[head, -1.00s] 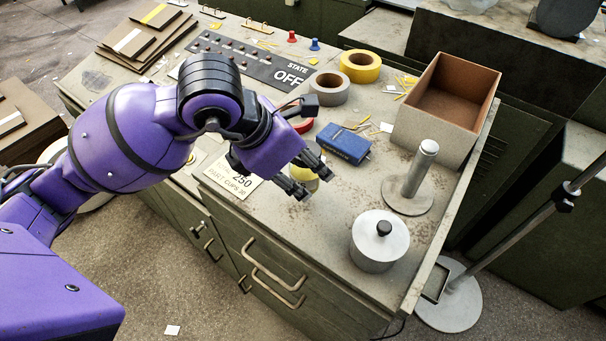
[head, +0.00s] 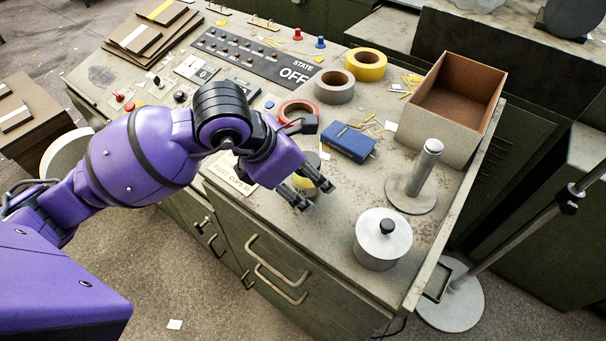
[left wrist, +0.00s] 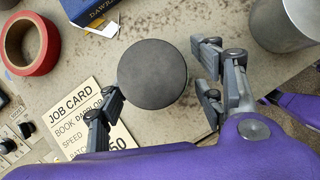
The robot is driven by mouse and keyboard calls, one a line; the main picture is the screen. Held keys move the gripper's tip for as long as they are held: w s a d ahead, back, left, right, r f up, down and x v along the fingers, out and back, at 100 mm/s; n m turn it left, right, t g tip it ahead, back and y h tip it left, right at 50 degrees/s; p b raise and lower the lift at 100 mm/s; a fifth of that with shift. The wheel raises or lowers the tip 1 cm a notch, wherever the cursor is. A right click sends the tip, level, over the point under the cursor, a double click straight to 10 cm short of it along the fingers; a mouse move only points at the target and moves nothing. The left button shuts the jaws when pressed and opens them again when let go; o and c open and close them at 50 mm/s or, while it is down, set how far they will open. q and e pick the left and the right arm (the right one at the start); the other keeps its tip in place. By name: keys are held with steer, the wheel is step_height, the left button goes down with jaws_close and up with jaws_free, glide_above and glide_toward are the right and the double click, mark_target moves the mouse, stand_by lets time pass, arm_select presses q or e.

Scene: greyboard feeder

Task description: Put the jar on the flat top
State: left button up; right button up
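A small jar with a round dark lid (left wrist: 152,74) and a yellowish body stands on the worktop (head: 345,220). In the head view the jar (head: 309,184) is partly hidden by my left gripper (head: 315,196). In the left wrist view the fingers of that gripper (left wrist: 158,80) are open, one on each side of the lid. The left finger is close to the lid's edge; a gap shows on the right. I cannot tell whether either touches. I cannot single out which surface is the flat top. My right gripper is not in view.
A knob-lidded metal pot (head: 382,240) and an upright post on a round base (head: 421,176) stand to the right. A blue box (head: 348,142), tape rolls (head: 335,87) and an open carton (head: 440,137) lie behind. A job card (left wrist: 90,118) lies beside the jar.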

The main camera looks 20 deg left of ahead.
arm_select(q)
steer(key=shift+r, duration=0.3)
steer(key=v, duration=1.1)
steer(key=shift+s+r+p, duration=0.15)
steer(key=shift+r+p, duration=0.1)
steer(key=shift+p, duration=0.1)
steer(key=shift+a, duration=0.1)
steer(key=shift+a, duration=0.1)
